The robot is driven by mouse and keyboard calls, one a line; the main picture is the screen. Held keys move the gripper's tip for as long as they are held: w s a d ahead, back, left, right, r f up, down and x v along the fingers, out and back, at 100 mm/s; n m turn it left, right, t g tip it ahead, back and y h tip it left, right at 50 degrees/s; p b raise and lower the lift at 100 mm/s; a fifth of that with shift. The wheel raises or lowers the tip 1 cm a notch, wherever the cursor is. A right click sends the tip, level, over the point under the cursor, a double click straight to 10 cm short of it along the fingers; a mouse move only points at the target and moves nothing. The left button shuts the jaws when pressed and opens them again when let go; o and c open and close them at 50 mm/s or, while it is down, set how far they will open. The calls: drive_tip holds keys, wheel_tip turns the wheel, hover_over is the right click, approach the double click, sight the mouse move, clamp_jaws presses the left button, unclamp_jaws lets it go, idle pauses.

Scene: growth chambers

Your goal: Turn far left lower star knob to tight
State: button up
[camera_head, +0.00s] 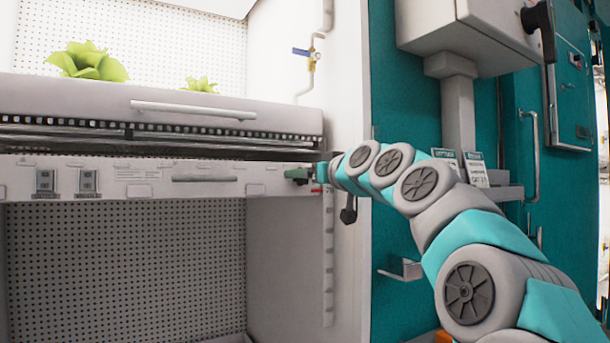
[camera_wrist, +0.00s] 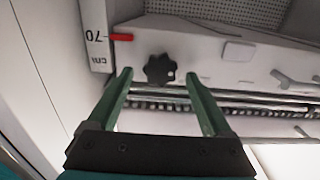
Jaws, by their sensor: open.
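A black star knob (camera_wrist: 159,69) sits on the end of the pale shelf front in the wrist view, which shows the scene upside down. My gripper (camera_wrist: 158,76) is open, with one green finger on each side of the knob in that picture. The fingers do not appear to touch it, and I cannot tell how deep they reach around it. In the head view my gripper (camera_head: 297,174) is at the right end of the shelf front (camera_head: 215,189) and hides the knob. The knob's tightness cannot be seen.
A ruler strip (camera_wrist: 96,35) with a red pointer (camera_wrist: 121,37) is close beside the knob. A black handle (camera_head: 349,209) hangs under my arm. The upper tray (camera_head: 60,100) with green plants lies above the shelf front. A teal cabinet (camera_head: 400,240) stands at right.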

drive_tip(key=shift+w+a, duration=0.45)
drive_tip(key=shift+w, duration=0.15)
drive_tip(key=shift+c, duration=0.2)
clamp_jaws()
